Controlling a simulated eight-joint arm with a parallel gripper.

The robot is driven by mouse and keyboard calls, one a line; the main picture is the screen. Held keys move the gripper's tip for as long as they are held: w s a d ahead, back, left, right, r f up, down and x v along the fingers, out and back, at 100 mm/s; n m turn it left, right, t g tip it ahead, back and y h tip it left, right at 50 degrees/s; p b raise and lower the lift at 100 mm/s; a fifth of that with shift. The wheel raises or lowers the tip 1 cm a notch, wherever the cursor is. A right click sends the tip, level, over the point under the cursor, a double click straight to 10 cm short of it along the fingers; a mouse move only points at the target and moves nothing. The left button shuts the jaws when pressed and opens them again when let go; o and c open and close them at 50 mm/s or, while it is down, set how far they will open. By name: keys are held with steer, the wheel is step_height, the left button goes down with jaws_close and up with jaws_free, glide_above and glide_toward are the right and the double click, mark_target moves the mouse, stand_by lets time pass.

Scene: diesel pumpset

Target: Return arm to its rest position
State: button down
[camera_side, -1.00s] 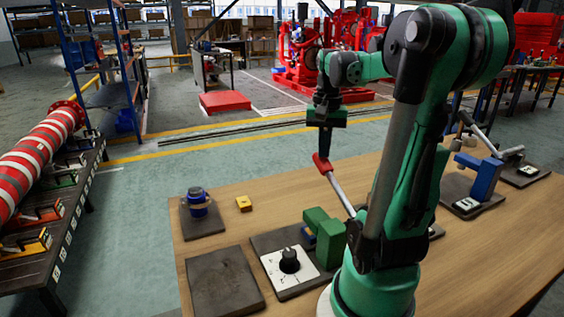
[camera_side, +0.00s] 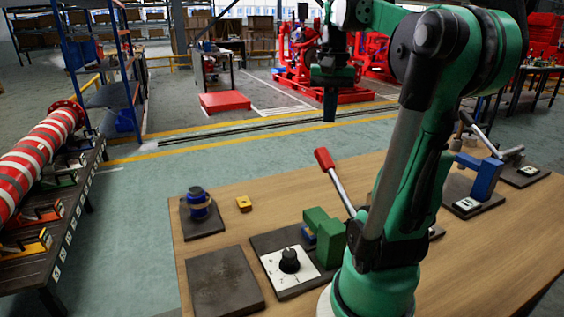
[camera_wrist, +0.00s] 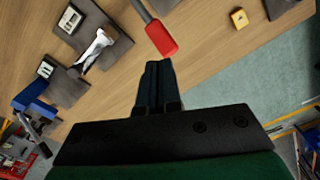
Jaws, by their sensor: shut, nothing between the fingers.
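My green arm stands at the right of the wooden table in the side view. My gripper (camera_side: 329,104) hangs pointing down, raised above the far edge of the table and clear of everything. In the wrist view the dark fingers of my gripper (camera_wrist: 158,66) are together with nothing between them. The red-handled lever (camera_side: 324,159) leans up and to the left from its green mount, apart from my gripper. Its red grip also shows in the wrist view (camera_wrist: 161,38), just beyond the fingertips in the picture.
On the table (camera_side: 271,199) are a dial panel (camera_side: 274,278), a green block (camera_side: 322,236), a blue cylinder (camera_side: 197,202) on a plate, a small yellow block (camera_side: 243,203) and a bare dark plate (camera_side: 224,284). A blue fixture (camera_side: 487,177) stands at right. Air around my gripper is free.

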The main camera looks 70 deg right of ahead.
stand_by(0.3)
steer(key=w+a+f+n+t, duration=0.2)
steer(key=w+a+f+n, duration=0.1)
steer(key=a, duration=0.4)
steer(key=w+a+f+n+t, duration=0.2)
steer(key=w+a+f+n, duration=0.2)
steer(key=a+n, duration=0.3)
steer(key=w+a+f+n+t, duration=0.3)
steer(key=w+a+n, duration=0.2)
steer(key=a, duration=0.4)
steer(key=shift+w+a+f, duration=0.25)
steer(key=shift+w, duration=0.3)
